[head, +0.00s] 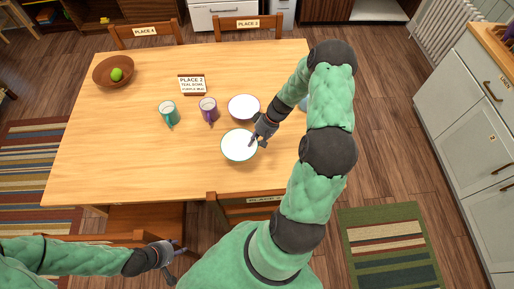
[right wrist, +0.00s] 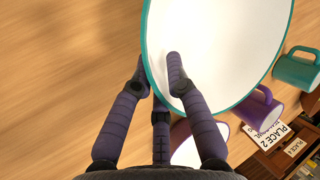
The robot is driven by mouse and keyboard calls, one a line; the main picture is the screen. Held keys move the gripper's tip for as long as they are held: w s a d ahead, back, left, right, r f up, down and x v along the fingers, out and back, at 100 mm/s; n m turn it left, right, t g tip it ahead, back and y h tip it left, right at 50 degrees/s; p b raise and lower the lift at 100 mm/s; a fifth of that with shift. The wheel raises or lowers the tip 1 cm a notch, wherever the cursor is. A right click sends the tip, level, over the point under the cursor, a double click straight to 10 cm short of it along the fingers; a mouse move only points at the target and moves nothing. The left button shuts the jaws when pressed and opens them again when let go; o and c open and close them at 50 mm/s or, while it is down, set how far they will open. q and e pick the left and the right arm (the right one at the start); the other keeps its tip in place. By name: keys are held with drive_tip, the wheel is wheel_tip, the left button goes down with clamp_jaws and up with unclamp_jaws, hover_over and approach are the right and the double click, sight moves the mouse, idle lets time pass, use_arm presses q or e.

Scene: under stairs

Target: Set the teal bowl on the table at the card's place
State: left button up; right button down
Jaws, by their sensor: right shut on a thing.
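The teal bowl (head: 236,148), white inside with a teal rim, is over the near right part of the table in the head view. My right gripper (head: 256,141) is shut on its right rim. In the right wrist view, one finger lies inside the teal bowl (right wrist: 220,45) and the others outside. I cannot tell whether the bowl touches the table. The card (head: 192,84) stands on the table and reads PLACE 2, teal bowl, purple mug. My left gripper (head: 177,259) is open and empty, low at the near left, off the table.
A purple mug (head: 208,109) and a teal mug (head: 168,113) stand below the card. A purple-rimmed bowl (head: 243,106) sits just behind the teal bowl. A brown bowl (head: 104,72) with green fruit is at the far left. The table's (head: 110,160) near left is clear.

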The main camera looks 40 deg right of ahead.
drive_tip(key=shift+s+d+f, duration=0.15)
drive_tip(key=shift+s+f, duration=0.1)
drive_tip(key=shift+f, duration=0.1)
wheel_tip(320, 180, down, 4)
drive_tip(key=shift+s+d+r+b, duration=0.15)
drive_tip(key=shift+r+b, duration=0.1)
drive_tip(key=shift+b, duration=0.15)
drive_tip(key=c, duration=1.7)
unclamp_jaws()
drive_tip(key=shift+f, duration=0.15)
drive_tip(key=o, duration=0.5)
